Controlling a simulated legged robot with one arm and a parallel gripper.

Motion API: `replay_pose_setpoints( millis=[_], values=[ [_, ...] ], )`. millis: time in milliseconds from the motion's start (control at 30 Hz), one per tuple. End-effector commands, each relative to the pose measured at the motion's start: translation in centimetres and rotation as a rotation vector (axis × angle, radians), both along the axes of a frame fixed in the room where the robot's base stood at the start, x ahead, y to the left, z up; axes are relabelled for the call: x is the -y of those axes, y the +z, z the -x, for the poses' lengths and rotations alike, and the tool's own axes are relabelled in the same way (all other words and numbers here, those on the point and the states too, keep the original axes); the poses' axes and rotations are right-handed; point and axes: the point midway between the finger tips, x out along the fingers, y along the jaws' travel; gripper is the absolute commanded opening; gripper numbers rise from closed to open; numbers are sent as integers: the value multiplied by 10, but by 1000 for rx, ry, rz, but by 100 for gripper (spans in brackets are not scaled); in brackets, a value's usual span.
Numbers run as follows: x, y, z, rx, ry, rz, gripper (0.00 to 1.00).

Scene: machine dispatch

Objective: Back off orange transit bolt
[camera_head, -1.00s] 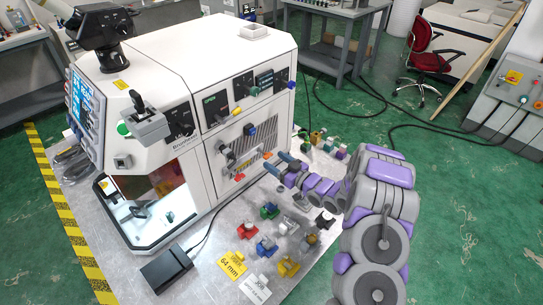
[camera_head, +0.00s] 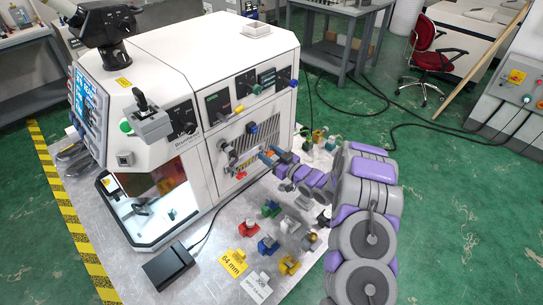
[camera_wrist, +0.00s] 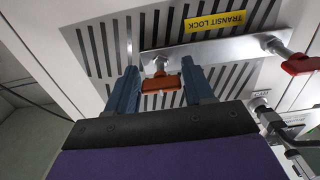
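An orange transit bolt (camera_wrist: 162,83) with a T-shaped head sits at one end of a metal bar (camera_wrist: 215,48) across the slotted vent panel. A yellow TRANSIT LOCK label (camera_wrist: 215,21) is beside the bar. A second orange-red bolt head (camera_wrist: 300,64) sits at the bar's right end. My gripper (camera_wrist: 160,75) is open, with one blue finger on each side of the first bolt's head. Small gaps seem to show between fingers and head.
The white machine (camera_head: 190,70) stands on a metal table (camera_head: 205,265). Fittings and a cable (camera_wrist: 265,108) are right of my gripper in the wrist view.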

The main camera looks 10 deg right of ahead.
Motion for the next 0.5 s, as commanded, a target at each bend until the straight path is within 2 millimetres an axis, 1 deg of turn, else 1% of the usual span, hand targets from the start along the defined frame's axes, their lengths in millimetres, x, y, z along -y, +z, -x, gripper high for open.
replay_pose_setpoints(
  millis=[33,67,333,500],
  values=[
    [0,0,0,0,0,0,47],
    [0,0,0,0,0,0,44],
    [0,0,0,0,-1,0,18],
    [0,0,0,0,-1,0,18]
  ],
)
